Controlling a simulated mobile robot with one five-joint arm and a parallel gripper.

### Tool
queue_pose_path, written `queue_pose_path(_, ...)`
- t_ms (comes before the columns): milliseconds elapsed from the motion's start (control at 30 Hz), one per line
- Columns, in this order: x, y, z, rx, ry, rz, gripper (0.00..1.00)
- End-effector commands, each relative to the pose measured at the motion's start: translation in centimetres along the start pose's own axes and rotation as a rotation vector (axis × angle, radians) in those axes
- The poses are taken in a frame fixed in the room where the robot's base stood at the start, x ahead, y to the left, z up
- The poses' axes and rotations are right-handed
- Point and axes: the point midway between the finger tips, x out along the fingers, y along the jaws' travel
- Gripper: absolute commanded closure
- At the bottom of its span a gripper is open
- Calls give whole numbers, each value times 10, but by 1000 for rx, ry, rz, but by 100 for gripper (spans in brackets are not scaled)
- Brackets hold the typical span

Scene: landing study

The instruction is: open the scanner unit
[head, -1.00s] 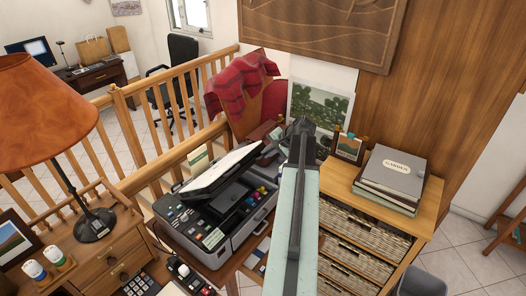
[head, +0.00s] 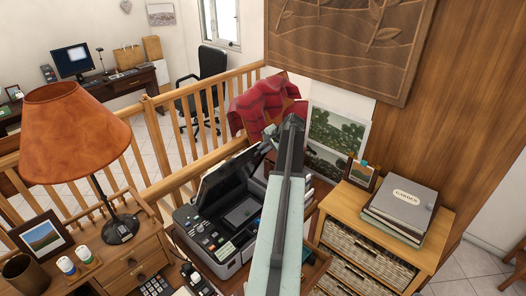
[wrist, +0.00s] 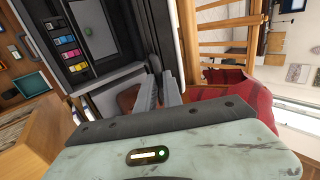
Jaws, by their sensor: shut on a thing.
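The printer (head: 222,262) stands on the desk with its scanner unit (head: 226,172) raised at a steep tilt, its dark underside showing. The printer's inside with coloured cartridges (wrist: 68,53) shows in the wrist view. My gripper (head: 264,152) is at the scanner unit's right edge, partly hidden behind my arm in the head view. In the wrist view my gripper (wrist: 162,72) has its fingers close together at the scanner unit's long edge (wrist: 163,28). It is shut on that edge; the exact contact is hard to see.
An orange lamp (head: 75,135) and a small drawer cabinet (head: 130,262) stand left of the printer. A wooden railing (head: 190,178) runs behind it. A red plaid cloth (head: 262,105) is just beyond my gripper. A wicker-drawer cabinet (head: 360,262) with books (head: 402,207) stands at right.

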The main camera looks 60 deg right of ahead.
Motion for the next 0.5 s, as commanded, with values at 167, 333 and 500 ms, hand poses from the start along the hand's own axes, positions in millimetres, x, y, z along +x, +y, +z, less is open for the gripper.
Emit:
queue_pose_path(167, -3, 4, -5, 4, 6, -1, 100)
queue_pose_path(333, -4, 6, -8, 8, 8, 0, 67)
queue_pose_path(500, -5, 6, -8, 9, 8, 0, 67)
